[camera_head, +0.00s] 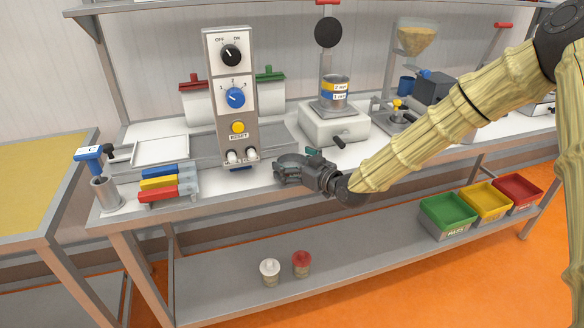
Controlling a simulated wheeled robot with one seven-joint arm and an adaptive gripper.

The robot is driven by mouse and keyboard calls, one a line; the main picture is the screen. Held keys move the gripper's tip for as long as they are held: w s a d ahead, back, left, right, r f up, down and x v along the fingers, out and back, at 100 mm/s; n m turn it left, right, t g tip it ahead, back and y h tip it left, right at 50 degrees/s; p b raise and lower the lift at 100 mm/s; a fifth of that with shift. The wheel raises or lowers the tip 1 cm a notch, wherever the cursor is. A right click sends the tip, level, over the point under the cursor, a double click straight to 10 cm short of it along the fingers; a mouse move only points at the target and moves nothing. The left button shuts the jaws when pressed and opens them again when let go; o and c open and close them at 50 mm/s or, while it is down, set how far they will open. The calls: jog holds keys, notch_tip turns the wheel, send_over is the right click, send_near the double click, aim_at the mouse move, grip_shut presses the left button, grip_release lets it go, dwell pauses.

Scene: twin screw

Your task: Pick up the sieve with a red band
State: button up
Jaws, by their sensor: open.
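A sieve stack (334,94) stands upright on a white box-shaped machine (318,125) at the back middle of the bench. The stack shows a yellow band and a blue band with small labels. I cannot make out a red band on any sieve. My gripper (281,174) is open over the bench's front edge, right of the control panel. It points left, is in front of and below the stack, and is apart from it. Nothing shows between its fingers.
A tall control panel (232,100) stands left of my gripper. Blue, yellow and red handled items (165,184) lie farther left. Green, yellow and red bins (446,217) and white and red lidded jars (270,271) are on the lower shelf (220,290). My arm crosses the right side.

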jog(key=shift+w+a, duration=0.1)
jog(key=shift+w, duration=0.1)
jog(key=shift+c, duration=0.4)
jog(key=c, duration=1)
